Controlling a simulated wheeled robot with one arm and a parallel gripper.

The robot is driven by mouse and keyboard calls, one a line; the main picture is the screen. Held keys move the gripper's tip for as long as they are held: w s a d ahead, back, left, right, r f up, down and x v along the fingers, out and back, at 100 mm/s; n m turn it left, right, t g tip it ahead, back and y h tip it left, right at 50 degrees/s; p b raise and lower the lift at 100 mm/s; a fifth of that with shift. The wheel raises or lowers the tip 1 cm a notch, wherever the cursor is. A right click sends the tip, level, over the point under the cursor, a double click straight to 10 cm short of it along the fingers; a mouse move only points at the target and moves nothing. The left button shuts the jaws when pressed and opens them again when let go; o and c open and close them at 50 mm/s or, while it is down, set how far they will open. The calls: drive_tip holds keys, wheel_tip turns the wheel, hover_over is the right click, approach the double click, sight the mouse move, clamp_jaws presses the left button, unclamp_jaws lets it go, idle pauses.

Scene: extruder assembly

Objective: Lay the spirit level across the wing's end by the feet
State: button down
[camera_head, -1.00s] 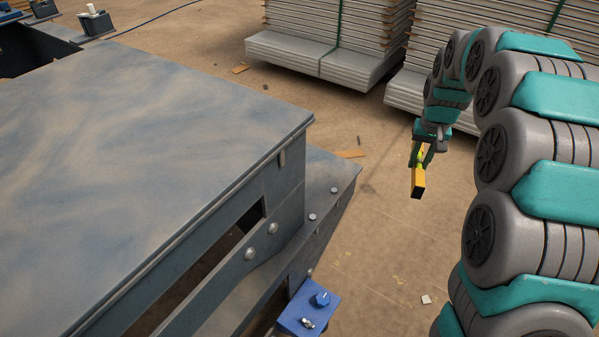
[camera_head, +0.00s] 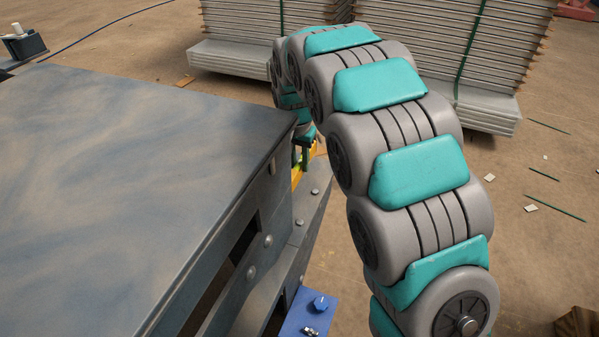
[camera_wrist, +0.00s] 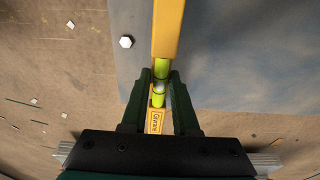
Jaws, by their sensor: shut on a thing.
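The spirit level, a yellow bar with green vials, shows in the head view (camera_head: 297,177) at the far end of the lower grey plate, partly hidden by my arm and the big plate. It also shows in the wrist view (camera_wrist: 168,25), running from between my fingers out over the edge of a grey plate (camera_wrist: 235,60). My gripper (camera_wrist: 160,82) is shut on the level. In the head view my gripper (camera_head: 303,152) is mostly hidden. I take the lower bolted plate (camera_head: 311,208) to be the wing's end. I cannot tell whether the level touches it.
A big flat grey plate (camera_head: 130,160) fills the left. A blue box with a knob (camera_head: 308,314) stands at the lower plate's near end. Stacked boards (camera_head: 480,65) stand behind. The floor (camera_head: 540,220) right of my arm is mostly open, with small scraps.

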sight(300, 173)
drive_tip(key=shift+f, duration=1.85)
drive_tip(key=shift+f, duration=0.2)
drive_tip(key=c, duration=0.7)
unclamp_jaws()
drive_tip(key=r, duration=0.4)
drive_tip(key=s+r, duration=0.1)
drive_tip(key=r, duration=0.7)
drive_tip(key=shift+s+a+r, duration=0.15)
drive_tip(key=shift+a, duration=0.05)
